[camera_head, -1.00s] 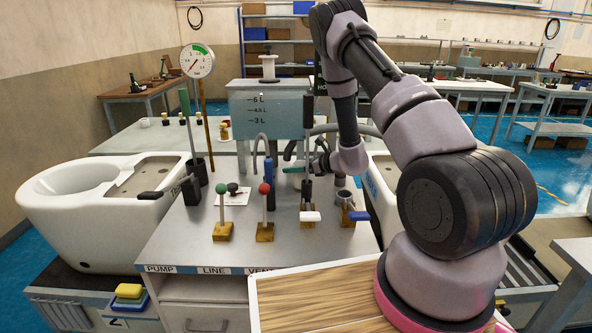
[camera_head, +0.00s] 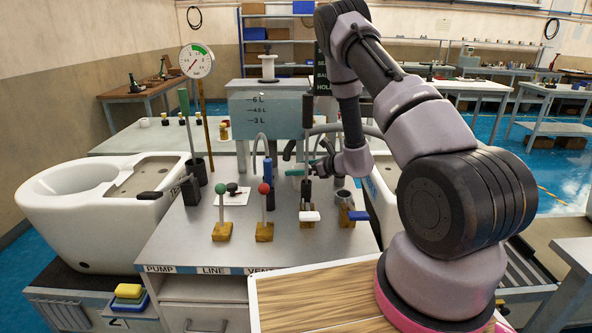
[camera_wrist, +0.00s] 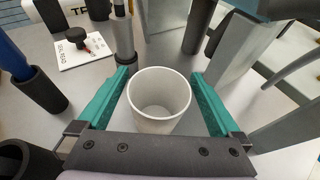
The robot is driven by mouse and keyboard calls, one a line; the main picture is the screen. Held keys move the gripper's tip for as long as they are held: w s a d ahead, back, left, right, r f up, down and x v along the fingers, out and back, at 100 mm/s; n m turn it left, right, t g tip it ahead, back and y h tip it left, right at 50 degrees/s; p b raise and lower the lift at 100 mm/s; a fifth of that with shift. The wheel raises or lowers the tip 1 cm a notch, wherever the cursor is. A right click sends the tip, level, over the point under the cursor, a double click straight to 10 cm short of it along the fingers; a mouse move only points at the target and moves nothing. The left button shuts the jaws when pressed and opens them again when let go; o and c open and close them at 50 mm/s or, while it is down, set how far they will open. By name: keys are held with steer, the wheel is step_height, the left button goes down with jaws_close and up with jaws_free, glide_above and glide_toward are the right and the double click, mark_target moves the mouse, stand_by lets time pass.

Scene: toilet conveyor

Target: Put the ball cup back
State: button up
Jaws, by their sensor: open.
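A white cup (camera_wrist: 160,100), which looks like the ball cup, stands between the teal fingers in the wrist view. Its mouth faces the camera and no ball shows inside. My gripper (camera_wrist: 160,97) is open, with one finger on each side of the cup and a visible gap at each side. The cup appears to stand on the grey bench top, though its base is hidden. In the head view my gripper (camera_head: 297,172) is low over the bench, behind the upright tool with the white lever; I cannot make out the cup there.
A dark-sleeved post (camera_wrist: 124,50) stands just beyond the cup. A card with a black knob (camera_wrist: 78,42) lies to the left. A black cylinder (camera_wrist: 40,92) is near the left finger. A grey box (camera_wrist: 235,55) stands right. Green-knob (camera_head: 222,189) and red-knob (camera_head: 264,188) levers stand in front.

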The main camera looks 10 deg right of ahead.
steer(key=v, duration=1)
steer(key=shift+s+d, duration=0.15)
steer(key=shift+s, duration=0.05)
